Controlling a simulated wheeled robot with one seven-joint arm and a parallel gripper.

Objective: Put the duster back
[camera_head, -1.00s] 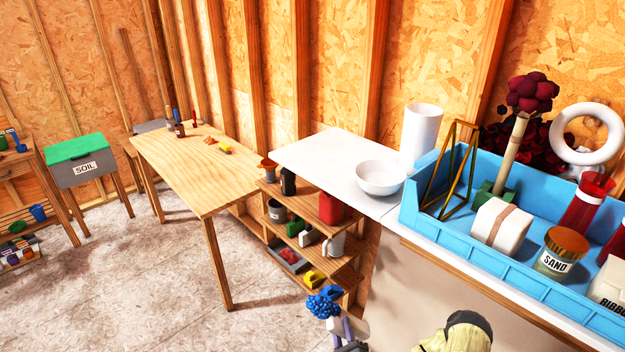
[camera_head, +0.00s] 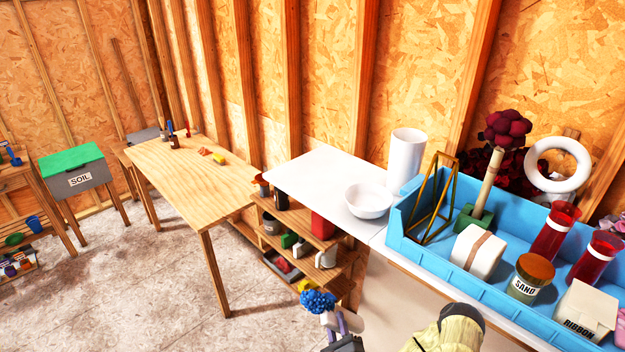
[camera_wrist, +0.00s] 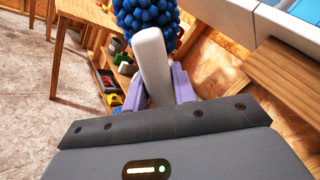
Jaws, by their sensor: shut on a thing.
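The duster has a blue knobbly head (camera_head: 318,302) and a pale handle; in the wrist view the handle (camera_wrist: 152,62) rises from between the fingers, with the head beyond it at the top edge. My gripper (camera_head: 338,322) is shut on the handle, low in front of the shelf unit and left of the white counter. It also shows in the wrist view (camera_wrist: 157,90), a finger on each side of the handle.
A shelf unit (camera_head: 335,272) with several pots and cans stands close behind the duster. A white counter (camera_head: 310,190) carries a bowl (camera_head: 368,201) and a blue tray (camera_head: 440,268) of craft things. A wooden table (camera_head: 190,175) and a green-lidded soil bin (camera_head: 75,170) stand left. Floor at left is clear.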

